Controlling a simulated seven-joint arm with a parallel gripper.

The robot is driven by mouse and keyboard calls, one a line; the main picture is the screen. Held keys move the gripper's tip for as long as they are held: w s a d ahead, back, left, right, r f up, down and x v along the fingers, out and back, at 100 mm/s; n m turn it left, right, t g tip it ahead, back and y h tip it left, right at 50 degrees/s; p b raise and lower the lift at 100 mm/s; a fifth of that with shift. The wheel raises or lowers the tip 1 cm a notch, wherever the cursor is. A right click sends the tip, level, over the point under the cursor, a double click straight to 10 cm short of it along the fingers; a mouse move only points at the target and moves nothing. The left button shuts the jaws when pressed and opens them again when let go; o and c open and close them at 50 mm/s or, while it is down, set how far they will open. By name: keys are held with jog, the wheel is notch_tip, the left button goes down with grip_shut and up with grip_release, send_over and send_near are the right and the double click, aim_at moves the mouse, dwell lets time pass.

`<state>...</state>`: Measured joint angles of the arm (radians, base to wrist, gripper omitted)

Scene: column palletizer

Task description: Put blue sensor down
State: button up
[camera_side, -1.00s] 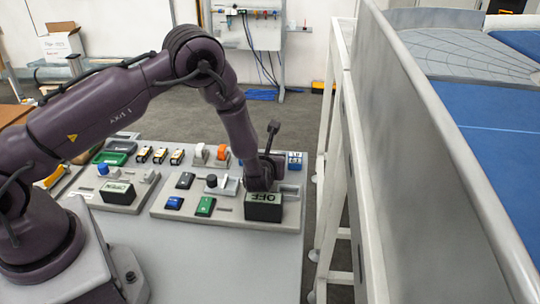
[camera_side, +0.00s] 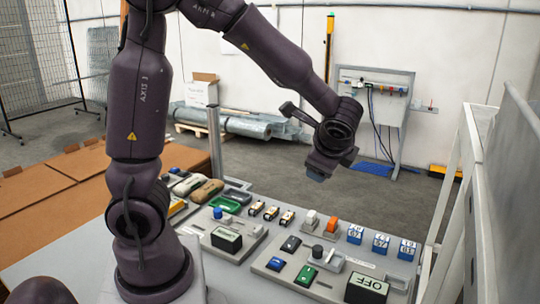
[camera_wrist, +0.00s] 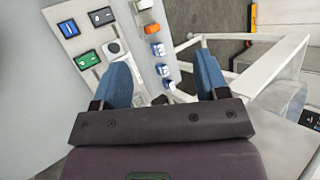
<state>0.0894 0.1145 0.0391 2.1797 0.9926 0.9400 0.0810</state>
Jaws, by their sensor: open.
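Several blue-and-white blocks with printed faces stand in a row at the right of the table: a left one (camera_side: 354,234), a middle one (camera_side: 380,243) and a right one (camera_side: 406,250). They also show in the wrist view (camera_wrist: 158,49). A flat blue piece (camera_side: 276,264) sits on the grey panel, also in the wrist view (camera_wrist: 68,28). I cannot tell which is the blue sensor. My gripper (camera_side: 317,174) is raised well above the table. In the wrist view its blue-padded fingers (camera_wrist: 163,76) are wide apart with nothing held between them.
Another display (camera_side: 226,240) stands left. A white frame (camera_side: 470,170) rises at the right. Space around my gripper is clear.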

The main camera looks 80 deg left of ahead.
jog(key=s+d+r+n+t+h, duration=0.1)
jog(key=s+d+r+n+h, duration=0.2)
jog(key=s, duration=0.4)
jog(key=s+d+r+n+t+h, duration=0.2)
jog(key=s+d+r+n+h, duration=0.1)
jog(key=s+d+n+h, duration=0.2)
jog(key=shift+s+d+r+n+h, duration=0.35)
jog(key=shift+s+d+n, duration=0.15)
jog(key=shift+s+d, duration=0.45)
jog(key=shift+c, duration=1.1)
